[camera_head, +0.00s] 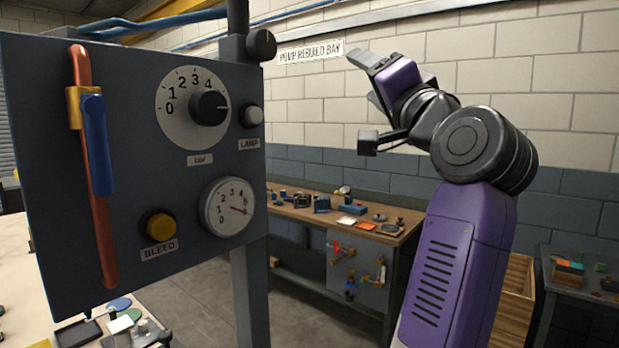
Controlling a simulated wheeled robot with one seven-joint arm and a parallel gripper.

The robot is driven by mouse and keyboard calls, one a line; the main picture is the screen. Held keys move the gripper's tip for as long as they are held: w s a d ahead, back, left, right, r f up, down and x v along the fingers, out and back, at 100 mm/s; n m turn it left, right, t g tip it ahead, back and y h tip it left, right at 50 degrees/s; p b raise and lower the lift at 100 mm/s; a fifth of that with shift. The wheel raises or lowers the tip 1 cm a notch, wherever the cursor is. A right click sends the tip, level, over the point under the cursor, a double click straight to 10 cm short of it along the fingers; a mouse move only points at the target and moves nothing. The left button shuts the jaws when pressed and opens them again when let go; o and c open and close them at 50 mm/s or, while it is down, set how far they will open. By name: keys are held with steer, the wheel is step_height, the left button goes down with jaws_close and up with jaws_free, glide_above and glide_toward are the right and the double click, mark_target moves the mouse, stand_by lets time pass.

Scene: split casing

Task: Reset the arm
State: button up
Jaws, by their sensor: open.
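My gripper (361,76) is raised at the upper middle right, in front of the block wall. Its fingers point up and to the left, apart and with nothing seen between them. The purple arm rises from the bottom right and bends left at a dark joint. The gripper is to the right of a dark control panel (120,250) and apart from it.
The panel bears a dial knob (210,107), a gauge (227,207), a yellow BLEED button (160,226) and a blue lever (97,145) on a red pipe. A workbench (310,213) with several parts stands behind. A wooden crate (516,300) is at right.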

steer(key=s+d+f+n+t+h, duration=0.1)
steer(key=d+f+h, duration=0.1)
steer(key=f, duration=0.7)
steer(key=s+d+f+n+h, duration=0.1)
steer(key=s+d+f+h, duration=0.1)
steer(key=f, duration=0.7)
steer(key=s+d+f+n+h+b, duration=0.1)
steer(key=s+d+f+n, duration=0.1)
steer(key=s+f, duration=0.5)
steer(key=s+d+f+n, duration=0.1)
steer(key=s+d+f, duration=0.15)
steer(key=f, duration=0.85)
steer(key=s+f+g+b, duration=0.1)
steer(key=s+f+g, duration=0.1)
steer(key=s+f, duration=0.6)
steer(key=s+d+f+n+g+h, duration=0.1)
steer(key=s+f+g, duration=0.2)
steer(key=s+f, duration=0.6)
steer(key=s+d+f+n+g+b, duration=0.1)
steer(key=s+f, duration=0.7)
steer(key=s, duration=1.4)
steer(key=shift+s+f+g+h+b, duration=0.15)
steer(key=shift+s+g+h+b, duration=0.15)
steer(key=shift+g, duration=0.5)
